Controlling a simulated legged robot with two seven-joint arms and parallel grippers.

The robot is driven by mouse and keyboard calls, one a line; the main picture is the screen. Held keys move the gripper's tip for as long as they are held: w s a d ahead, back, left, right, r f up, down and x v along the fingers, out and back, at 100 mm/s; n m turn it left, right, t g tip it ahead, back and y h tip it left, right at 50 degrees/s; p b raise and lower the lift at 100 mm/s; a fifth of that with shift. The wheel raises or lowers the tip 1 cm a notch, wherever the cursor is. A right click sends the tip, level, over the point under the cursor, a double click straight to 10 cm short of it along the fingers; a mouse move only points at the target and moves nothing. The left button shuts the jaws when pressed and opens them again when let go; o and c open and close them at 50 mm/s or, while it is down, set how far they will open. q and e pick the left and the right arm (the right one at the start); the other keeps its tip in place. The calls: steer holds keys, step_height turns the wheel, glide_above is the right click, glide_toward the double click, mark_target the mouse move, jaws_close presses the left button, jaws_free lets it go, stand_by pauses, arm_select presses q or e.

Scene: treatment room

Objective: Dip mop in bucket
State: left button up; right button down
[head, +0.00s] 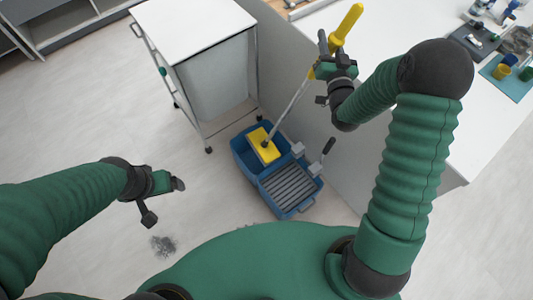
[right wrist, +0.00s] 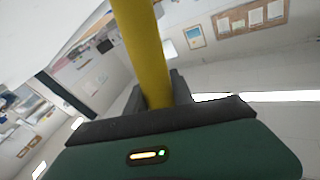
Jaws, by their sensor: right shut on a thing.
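The mop has a yellow handle (head: 347,22), a thin grey shaft (head: 288,107) and a yellow head (head: 262,145). My right gripper (head: 329,58) is shut on the yellow handle, which also shows between its jaws in the right wrist view (right wrist: 143,45). The blue bucket (head: 241,158) stands on the floor with a grey slatted wringer (head: 290,186) at its front right. The mop head is at the bucket's open left part, within its outline; how deep it sits I cannot tell. My left gripper (head: 164,196) is empty, its jaws apart, above the floor.
A white wheeled cart (head: 197,28) stands behind and left of the bucket. A white counter (head: 415,28) runs along the right, with cups on a blue mat (head: 516,84). A dark smudge (head: 163,245) lies on the floor. The floor at left is clear.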

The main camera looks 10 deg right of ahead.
step_height(320, 180, up, 6)
steer(key=p, duration=0.3)
steer(key=shift+r+p, duration=0.15)
steer(key=shift+p, duration=0.15)
stand_by(1.9)
